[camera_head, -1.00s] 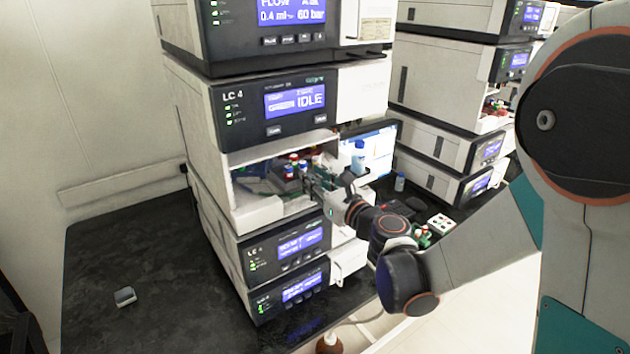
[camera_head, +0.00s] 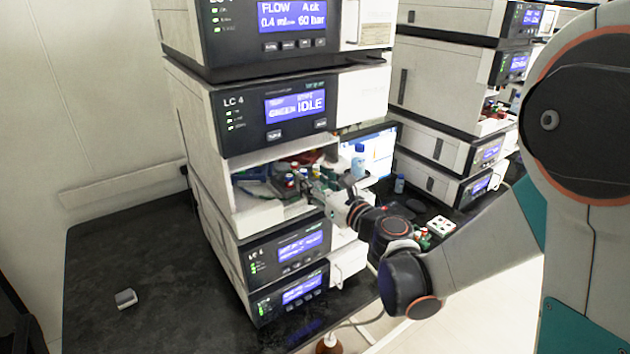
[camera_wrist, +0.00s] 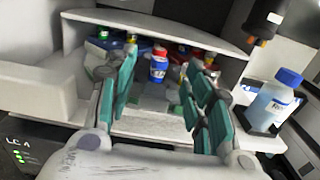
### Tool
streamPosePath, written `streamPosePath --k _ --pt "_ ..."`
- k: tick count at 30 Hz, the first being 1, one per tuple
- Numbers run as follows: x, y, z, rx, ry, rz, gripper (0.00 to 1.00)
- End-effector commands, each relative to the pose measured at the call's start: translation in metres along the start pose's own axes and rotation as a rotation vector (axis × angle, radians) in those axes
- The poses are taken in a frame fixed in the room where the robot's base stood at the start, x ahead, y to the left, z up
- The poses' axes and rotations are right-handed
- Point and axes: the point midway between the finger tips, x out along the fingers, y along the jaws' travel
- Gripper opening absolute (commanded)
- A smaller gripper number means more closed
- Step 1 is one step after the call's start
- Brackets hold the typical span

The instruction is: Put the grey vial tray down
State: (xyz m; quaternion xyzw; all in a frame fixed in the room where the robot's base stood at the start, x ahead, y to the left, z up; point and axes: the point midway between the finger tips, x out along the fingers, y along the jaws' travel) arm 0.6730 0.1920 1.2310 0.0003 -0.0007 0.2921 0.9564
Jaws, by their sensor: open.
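The grey vial tray (camera_head: 292,198) is inside the open compartment of the LC 4 stack, with vials with red and white caps on it. In the wrist view the grey tray (camera_wrist: 152,103) shows between the fingers, low on the compartment floor. A blue-labelled vial with a red cap (camera_wrist: 158,66) stands at its far part. My gripper (camera_head: 318,190) reaches in from the right. In the wrist view my gripper (camera_wrist: 162,62) is open, its teal-padded fingers apart on either side of the tray. Whether a finger still touches the tray is hard to tell.
The compartment's roof edge (camera_wrist: 165,25) and side walls lie close around my gripper. A bottle with a blue cap (camera_wrist: 275,98) stands in a holder at the right; other coloured vials stand deeper inside. The black bench (camera_head: 150,260) at left is mostly clear.

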Motion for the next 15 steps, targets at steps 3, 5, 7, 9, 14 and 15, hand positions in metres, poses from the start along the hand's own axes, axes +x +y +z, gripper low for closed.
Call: streamPosePath --k 3,5,7,9,14,15 --pt "-0.030 -0.001 -0.001 0.000 0.000 -0.004 0.47" --pt "-0.044 -0.001 -0.001 0.000 0.000 -0.004 0.47" --pt "-0.059 -0.001 -0.001 0.000 0.000 -0.005 0.47" --pt "-0.073 -0.001 -0.001 0.000 0.000 -0.004 0.47" --pt "-0.099 -0.001 -0.002 0.000 0.000 -0.003 0.47" --pt "-0.103 -0.001 -0.002 0.000 0.000 -0.004 0.47"
